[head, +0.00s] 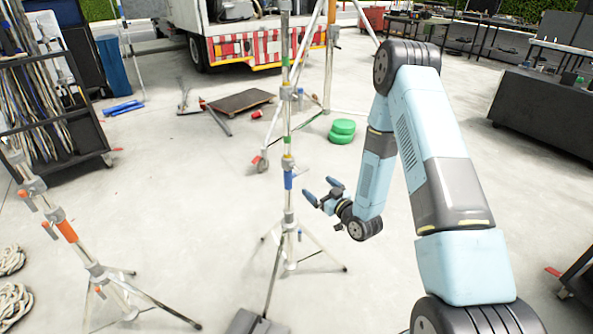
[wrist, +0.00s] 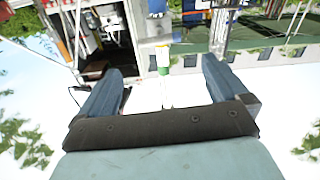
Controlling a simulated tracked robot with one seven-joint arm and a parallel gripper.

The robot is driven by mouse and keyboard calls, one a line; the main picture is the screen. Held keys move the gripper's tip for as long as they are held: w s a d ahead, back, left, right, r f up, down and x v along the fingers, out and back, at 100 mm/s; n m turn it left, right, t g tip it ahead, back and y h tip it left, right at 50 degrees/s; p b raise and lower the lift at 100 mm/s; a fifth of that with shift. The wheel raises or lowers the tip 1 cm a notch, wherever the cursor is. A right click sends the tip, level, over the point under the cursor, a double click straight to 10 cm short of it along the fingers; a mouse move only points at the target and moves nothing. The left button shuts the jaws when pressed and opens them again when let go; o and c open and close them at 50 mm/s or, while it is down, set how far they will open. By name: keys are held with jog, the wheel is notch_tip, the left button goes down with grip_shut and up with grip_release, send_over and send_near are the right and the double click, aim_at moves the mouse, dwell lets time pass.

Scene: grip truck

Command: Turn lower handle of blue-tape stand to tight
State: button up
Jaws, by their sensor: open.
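The blue-tape stand (head: 288,180) is a slim silver pole on tripod legs near the middle of the head view, with a blue band partway up. A small handle (head: 299,234) shows low on it, by the lower collar; its turn cannot be read at this size. My gripper (head: 321,190) is open and empty, just right of the pole at about the blue band's height in the picture, apart from it. In the wrist view, my gripper (wrist: 164,85) has its fingers spread wide. A pale pole with yellow and green bands (wrist: 163,60) shows between them, farther off.
An orange-tape stand (head: 67,231) is at the left. A rack (head: 50,120) is at left and a dark table (head: 545,115) at right.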

aim_at(302, 172)
jog(key=x, duration=1.3)
jog(key=shift+w+a, duration=0.15)
jog(key=shift+w, duration=0.1)
jog(key=shift+c, duration=0.4)
